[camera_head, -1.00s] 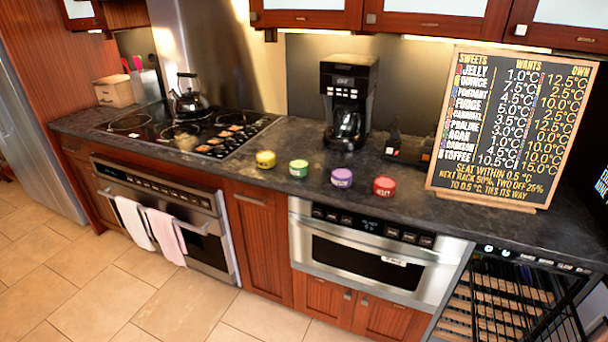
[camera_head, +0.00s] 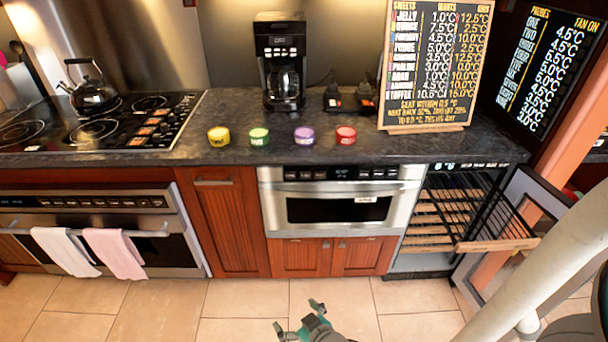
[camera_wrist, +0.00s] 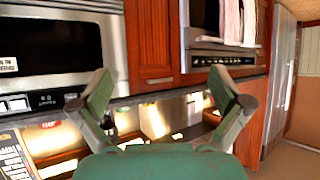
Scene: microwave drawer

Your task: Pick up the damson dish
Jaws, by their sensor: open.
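Several small round dishes stand in a row on the dark counter (camera_head: 400,152): a yellow dish (camera_head: 219,136), a green dish (camera_head: 259,138), a purple dish (camera_head: 304,138) and a red dish (camera_head: 346,135). Their labels are too small to read; purple best fits the damson dish. My gripper (camera_head: 298,318) is low over the floor in front of the cabinets, well below and away from the dishes. In the wrist view my gripper (camera_wrist: 163,92) has its fingers spread and nothing between them.
Behind the dishes are a coffee maker (camera_head: 281,75) and a lettered board (camera_head: 430,60). A steel microwave drawer (camera_head: 340,230) is shut below the counter. At right, a rack cooler (camera_head: 432,215) has its door open and a shelf out. The kettle (camera_head: 92,90) is on the hob.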

